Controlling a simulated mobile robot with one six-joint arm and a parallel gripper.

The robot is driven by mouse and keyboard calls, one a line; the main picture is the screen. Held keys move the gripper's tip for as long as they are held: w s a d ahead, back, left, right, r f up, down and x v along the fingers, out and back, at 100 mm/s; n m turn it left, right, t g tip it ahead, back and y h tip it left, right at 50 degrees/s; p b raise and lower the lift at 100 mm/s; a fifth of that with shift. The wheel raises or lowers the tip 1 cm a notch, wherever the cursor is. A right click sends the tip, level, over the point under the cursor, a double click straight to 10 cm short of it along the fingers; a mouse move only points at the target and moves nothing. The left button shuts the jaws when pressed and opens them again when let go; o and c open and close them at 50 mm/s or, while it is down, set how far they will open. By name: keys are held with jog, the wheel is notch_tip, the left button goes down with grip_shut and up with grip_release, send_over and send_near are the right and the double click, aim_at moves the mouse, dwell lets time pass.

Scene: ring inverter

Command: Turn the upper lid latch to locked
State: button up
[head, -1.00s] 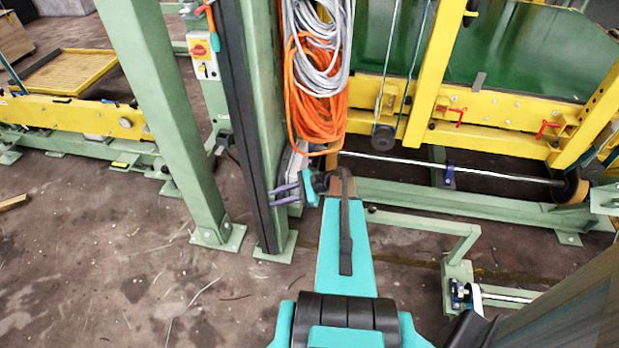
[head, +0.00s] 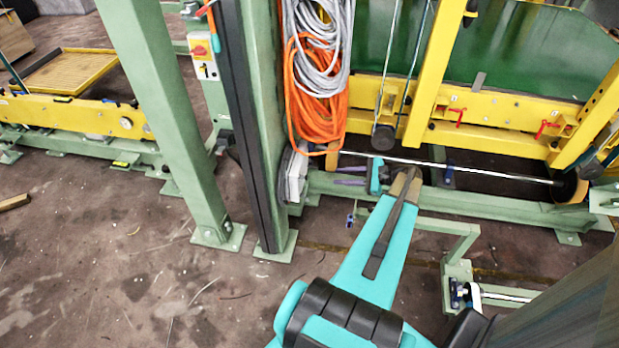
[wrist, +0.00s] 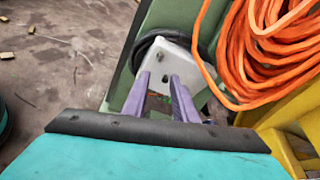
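A light grey box (head: 297,172) sits low on the right side of the green post, below the hanging cables. In the wrist view the box (wrist: 178,60) lies just beyond the fingertips and has small dark fittings on its face. I cannot tell which of them is the upper lid latch or how it is turned. My gripper (head: 341,176) has purple fingers pointing left towards the box. In the wrist view my gripper (wrist: 162,80) is open, with an empty gap between its fingers. It appears apart from the box.
Orange cable (head: 315,100) and grey cable (head: 325,50) hang above the box. The green post (head: 262,120) stands left of it. A metal shaft (head: 450,166) and a green floor beam (head: 480,203) run to the right. Floor at the left is mostly clear.

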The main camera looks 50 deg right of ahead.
aim_at(302, 177)
jog(key=shift+w, duration=0.1)
jog(key=p+x, duration=0.2)
jog(key=x, duration=1.1)
jog(key=shift+w+a+f, duration=0.15)
jog(key=shift+w+a, duration=0.1)
jog(key=shift+w, duration=0.05)
jog(key=shift+c, duration=0.2)
grip_shut()
